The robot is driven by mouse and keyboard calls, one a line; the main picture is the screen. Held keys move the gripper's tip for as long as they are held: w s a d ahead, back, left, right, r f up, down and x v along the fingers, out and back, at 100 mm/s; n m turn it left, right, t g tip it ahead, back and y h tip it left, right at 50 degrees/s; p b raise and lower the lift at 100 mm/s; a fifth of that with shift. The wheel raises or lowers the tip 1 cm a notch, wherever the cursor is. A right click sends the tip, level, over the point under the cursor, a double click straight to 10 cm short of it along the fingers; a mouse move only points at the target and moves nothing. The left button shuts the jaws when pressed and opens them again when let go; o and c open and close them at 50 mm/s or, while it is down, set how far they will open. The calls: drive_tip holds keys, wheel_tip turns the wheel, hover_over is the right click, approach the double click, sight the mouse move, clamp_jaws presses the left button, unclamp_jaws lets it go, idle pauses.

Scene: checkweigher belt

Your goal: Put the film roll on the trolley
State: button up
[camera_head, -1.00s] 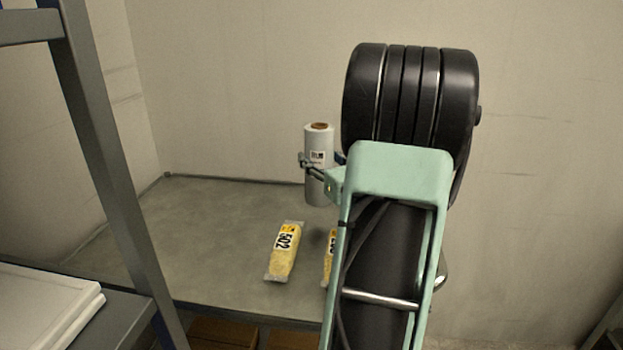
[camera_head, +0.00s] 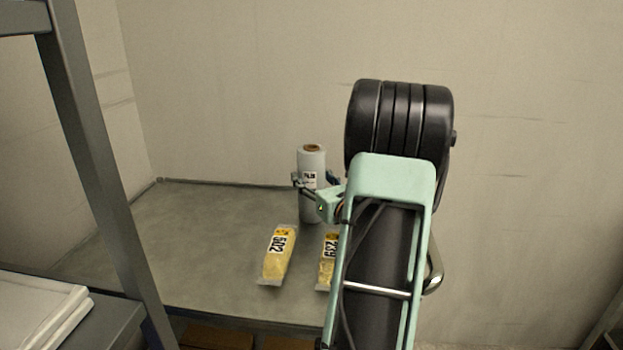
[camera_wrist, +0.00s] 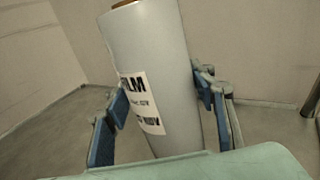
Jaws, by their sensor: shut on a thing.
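The film roll (camera_head: 312,160) is a pale grey-white cylinder with a brown core at its top and a black-and-white label. It stands upright at the back of the grey surface in the head view. My gripper (camera_head: 315,184) is shut on it, one finger on each side. In the wrist view the film roll (camera_wrist: 160,70) sits between the blue pads of my gripper (camera_wrist: 160,115) and looks slightly tilted. Whether its base touches the surface is unclear. No trolley can be identified for certain.
Two yellow packs lie on the grey surface (camera_head: 190,235) in front of the roll: one marked 502 (camera_head: 277,255) and one marked 239 (camera_head: 328,262), partly hidden by my arm. A grey rack post (camera_head: 95,170) stands at left, with white flat items (camera_head: 40,310) beside it.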

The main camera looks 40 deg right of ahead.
drive_tip(key=o, duration=1.9)
drive_tip(key=shift+r, duration=0.15)
drive_tip(key=p+v, duration=0.1)
drive_tip(key=v, duration=0.6)
drive_tip(key=shift+s+a, duration=0.1)
drive_tip(key=shift+s, duration=0.15)
